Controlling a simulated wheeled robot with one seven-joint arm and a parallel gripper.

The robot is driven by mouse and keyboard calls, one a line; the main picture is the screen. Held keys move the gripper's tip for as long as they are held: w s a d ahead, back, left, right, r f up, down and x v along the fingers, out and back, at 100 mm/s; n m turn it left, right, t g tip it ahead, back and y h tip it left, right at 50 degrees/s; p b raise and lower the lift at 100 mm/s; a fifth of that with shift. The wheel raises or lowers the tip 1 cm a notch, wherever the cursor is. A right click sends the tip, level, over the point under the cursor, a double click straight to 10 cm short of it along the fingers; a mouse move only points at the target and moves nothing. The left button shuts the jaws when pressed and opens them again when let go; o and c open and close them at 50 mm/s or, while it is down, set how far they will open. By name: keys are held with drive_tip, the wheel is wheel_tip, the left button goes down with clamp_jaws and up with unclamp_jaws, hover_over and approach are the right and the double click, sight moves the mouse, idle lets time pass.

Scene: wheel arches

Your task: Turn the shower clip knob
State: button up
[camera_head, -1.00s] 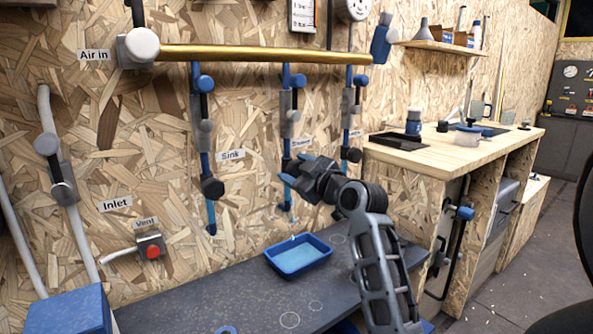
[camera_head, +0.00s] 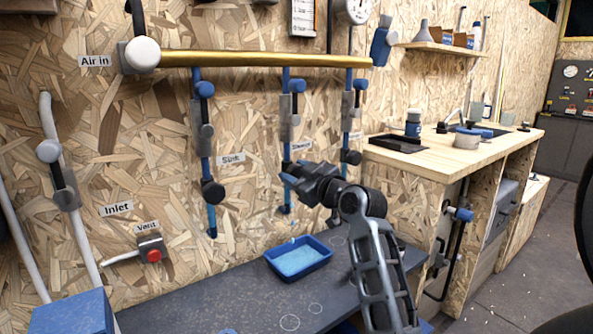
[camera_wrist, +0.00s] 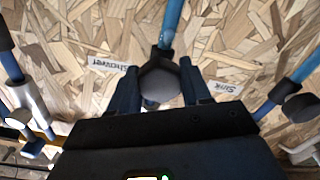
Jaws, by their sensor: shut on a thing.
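The shower knob is a dark faceted knob (camera_wrist: 160,80) on the middle blue pipe (camera_head: 286,110), beside the "Shower" label (camera_head: 300,146). In the wrist view it sits between the two fingers of my gripper (camera_wrist: 162,88), one finger on each side. My gripper (camera_head: 291,172) is shut on the knob. In the head view the gripper hides the knob. The blue pipe (camera_wrist: 171,22) rises from the knob in the wrist view, with the "Shower" label to its left and the "Sink" label (camera_wrist: 225,87) to its right.
The sink pipe's dark knob (camera_head: 213,191) is to the left, and another pipe's knob (camera_head: 351,157) is to the right. A brass pipe (camera_head: 260,58) runs above. A blue tray (camera_head: 298,274) stands on the dark bench (camera_head: 250,305) below. A wooden counter (camera_head: 455,162) stands to the right.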

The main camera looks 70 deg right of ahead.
drive_tip(key=m+p, duration=0.3)
drive_tip(key=m, duration=0.2)
drive_tip(key=shift+r, duration=0.15)
drive_tip(key=shift+m+p, duration=1.45)
drive_tip(key=shift+m, duration=0.95)
drive_tip(key=o, duration=1.1)
drive_tip(key=shift+c, duration=0.2)
drive_tip(key=shift+s, duration=0.15)
drive_tip(key=v, duration=0.7)
drive_tip(key=shift+s+a, duration=0.2)
drive_tip(key=shift+s, duration=0.05)
